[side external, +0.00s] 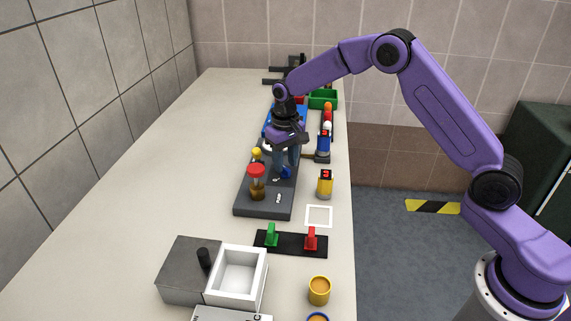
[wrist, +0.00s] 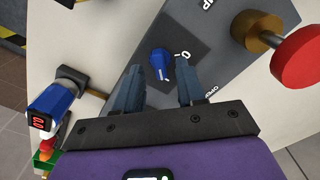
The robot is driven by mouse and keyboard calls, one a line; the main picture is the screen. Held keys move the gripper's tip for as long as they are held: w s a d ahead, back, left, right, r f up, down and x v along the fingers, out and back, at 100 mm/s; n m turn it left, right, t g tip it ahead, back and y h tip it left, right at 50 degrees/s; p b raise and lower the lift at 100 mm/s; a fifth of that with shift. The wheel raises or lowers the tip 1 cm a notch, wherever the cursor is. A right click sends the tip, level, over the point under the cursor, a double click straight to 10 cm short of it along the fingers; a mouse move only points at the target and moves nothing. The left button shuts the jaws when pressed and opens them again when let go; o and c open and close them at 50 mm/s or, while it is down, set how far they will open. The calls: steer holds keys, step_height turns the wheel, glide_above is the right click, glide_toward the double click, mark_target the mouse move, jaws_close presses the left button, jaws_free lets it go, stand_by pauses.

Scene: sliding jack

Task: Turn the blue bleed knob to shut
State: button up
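The blue bleed knob (wrist: 161,64) sits on a dark panel (wrist: 205,60) in the wrist view, with a white pointer line and white marks beside it; part of an "OPEN" label shows at lower right. In the side external view the knob (side external: 285,173) is small on the dark grey base (side external: 262,212), partly hidden by my gripper. My gripper (wrist: 160,82) is open in the wrist view, its two fingers apart on either side of the knob's near side. Whether they touch it cannot be told. In the side external view my gripper (side external: 287,172) points down over the base.
A red-topped brass post (side external: 257,182) stands close to my gripper on the base. A yellow device with a red display (side external: 325,183) stands to the right. A black plate with green and red levers (side external: 290,244) lies in front. The table's left side is clear.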

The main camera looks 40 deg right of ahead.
steer(key=shift+f, duration=0.8)
steer(key=shift+c, duration=0.3)
jaws_close()
